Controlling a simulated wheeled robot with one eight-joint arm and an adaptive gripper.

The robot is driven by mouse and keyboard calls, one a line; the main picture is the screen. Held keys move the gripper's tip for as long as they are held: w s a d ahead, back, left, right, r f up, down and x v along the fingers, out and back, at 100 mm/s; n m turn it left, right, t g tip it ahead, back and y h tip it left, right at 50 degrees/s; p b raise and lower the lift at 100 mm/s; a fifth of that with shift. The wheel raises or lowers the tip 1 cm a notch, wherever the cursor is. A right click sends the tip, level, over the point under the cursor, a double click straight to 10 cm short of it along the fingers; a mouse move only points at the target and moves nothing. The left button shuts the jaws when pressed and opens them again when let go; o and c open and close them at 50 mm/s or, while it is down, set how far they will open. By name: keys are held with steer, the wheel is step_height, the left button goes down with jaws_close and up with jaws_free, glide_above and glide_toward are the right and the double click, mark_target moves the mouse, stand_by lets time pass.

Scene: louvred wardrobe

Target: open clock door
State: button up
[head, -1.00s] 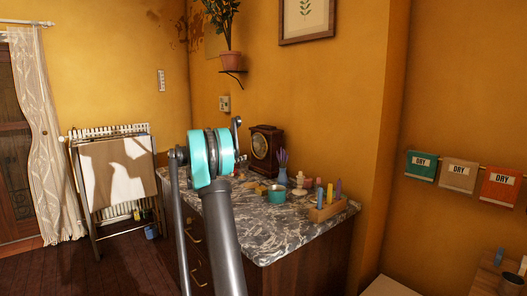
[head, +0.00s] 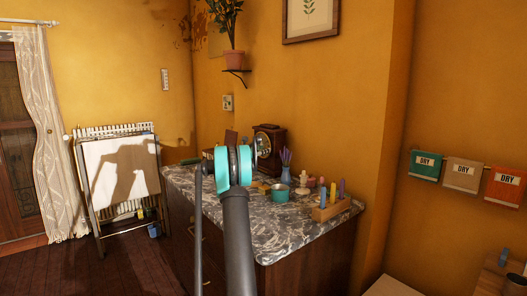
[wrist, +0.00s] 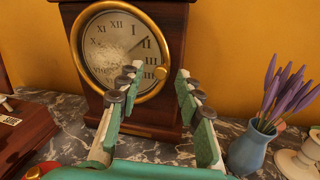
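A dark wooden mantel clock (head: 274,143) stands on the marble-topped cabinet against the orange wall. In the wrist view the clock (wrist: 178,20) fills the upper middle. Its round glass door has a brass rim (wrist: 84,72) and a small brass knob (wrist: 161,72) at the right; the door looks shut. My gripper (wrist: 154,82) is open and empty, its green padded fingers spread in front of the clock's lower front. The knob appears between the fingertips, nearer the right one; contact cannot be told. In the head view my arm hides the gripper.
The marble top (head: 259,236) carries a blue vase with lavender (head: 286,174), a teal pot (head: 279,193) and a wooden block holder (head: 326,211) right of my arm. A wooden box (wrist: 20,130) stands left of the clock. A potted plant (head: 234,62) sits on a shelf above.

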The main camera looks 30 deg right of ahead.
steer(key=shift+d, duration=0.25)
jaws_close()
stand_by(0.3)
